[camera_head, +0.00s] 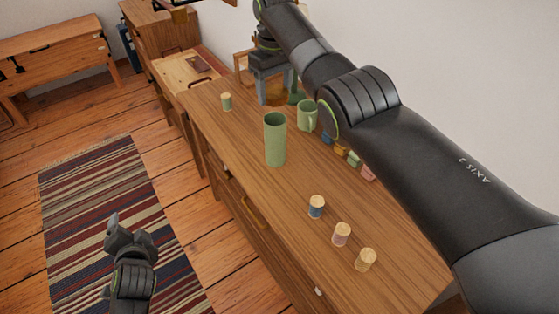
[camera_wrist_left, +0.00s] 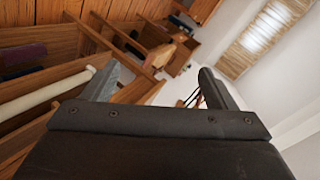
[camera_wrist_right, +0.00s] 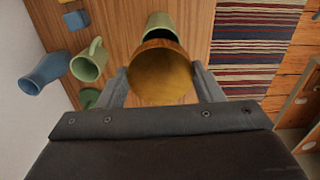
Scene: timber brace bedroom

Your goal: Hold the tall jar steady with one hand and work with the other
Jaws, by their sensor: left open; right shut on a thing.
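A tall green cylindrical jar (camera_head: 275,140) stands upright on the wooden worktop. Its green side also shows in the right wrist view (camera_wrist_right: 160,20), partly hidden behind a round amber-brown thing (camera_wrist_right: 160,72). My right gripper (camera_head: 275,90) is shut on that amber-brown thing (camera_head: 275,99), behind the green jar; its fingers sit on either side of it. The arm hides part of the worktop there. My left gripper (camera_head: 129,229) is open and empty, over the striped rug and away from the worktop. Its spread fingers show in the left wrist view (camera_wrist_left: 155,85) with nothing between them.
A green mug (camera_head: 306,116) stands beside the jar. A blue vase (camera_wrist_right: 45,73) is near the wall. The striped rug (camera_head: 85,200) is clear.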

